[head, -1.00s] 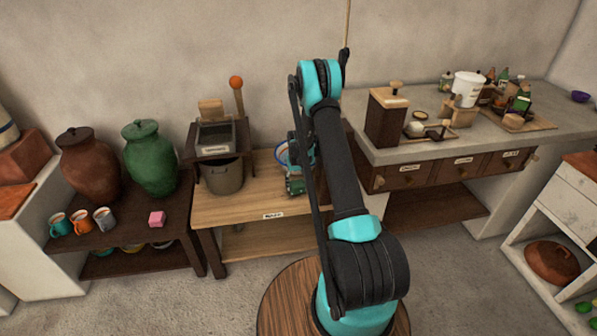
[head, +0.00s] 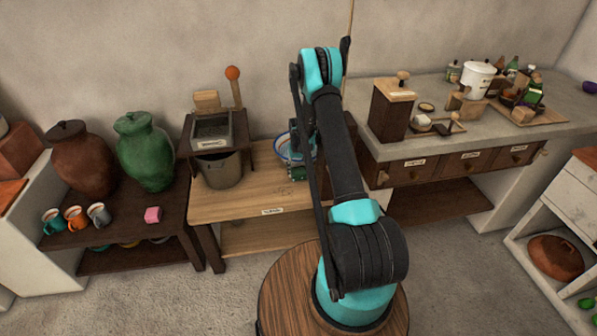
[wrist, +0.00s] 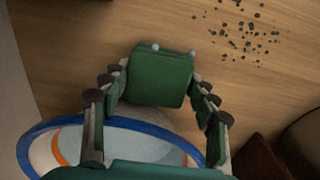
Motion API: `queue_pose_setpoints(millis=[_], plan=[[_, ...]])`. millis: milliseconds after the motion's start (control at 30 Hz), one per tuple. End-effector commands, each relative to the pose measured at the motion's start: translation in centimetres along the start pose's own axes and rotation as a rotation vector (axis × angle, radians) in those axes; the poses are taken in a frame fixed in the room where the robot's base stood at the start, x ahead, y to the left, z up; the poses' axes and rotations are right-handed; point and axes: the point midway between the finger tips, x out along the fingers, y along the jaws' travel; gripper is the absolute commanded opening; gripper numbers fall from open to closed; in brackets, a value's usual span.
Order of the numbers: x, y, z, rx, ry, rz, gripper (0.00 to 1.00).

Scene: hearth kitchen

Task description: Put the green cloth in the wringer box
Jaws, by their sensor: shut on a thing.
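My gripper (wrist: 160,90) is shut on a dark green, folded-looking piece, which I take to be the green cloth (wrist: 160,80). In the head view the gripper (head: 298,160) is small and partly hidden by my arm, over the right part of the wooden table. A white bowl with a blue rim (wrist: 45,130) lies under and behind the gripper in the wrist view. The wringer box (head: 212,128) appears to be the dark open box with a label and an orange-knobbed lever, left of the gripper. Its inside is barely visible.
A metal pot (head: 221,170) stands below the box. The wooden table (head: 235,205) has clear room at its front left. Dark specks (wrist: 245,30) lie on the wood. A green jar (head: 146,155) stands left, and a dark wooden box (head: 391,112) stands on the counter right.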

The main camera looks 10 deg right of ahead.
Motion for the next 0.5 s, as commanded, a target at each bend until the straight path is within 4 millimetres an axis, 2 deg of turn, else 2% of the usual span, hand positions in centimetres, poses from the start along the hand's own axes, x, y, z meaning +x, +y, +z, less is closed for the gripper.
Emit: queue_pose_setpoints(millis=[100, 133, 267, 500], plan=[[0.33, 0.0, 0.0, 0.0, 0.0, 0.0, 0.35], [0.29, 0.0, 0.0, 0.0, 0.0, 0.0, 0.63], [0.27, 0.0, 0.0, 0.0, 0.0, 0.0, 0.79], [0.26, 0.0, 0.0, 0.0, 0.0, 0.0, 0.8]])
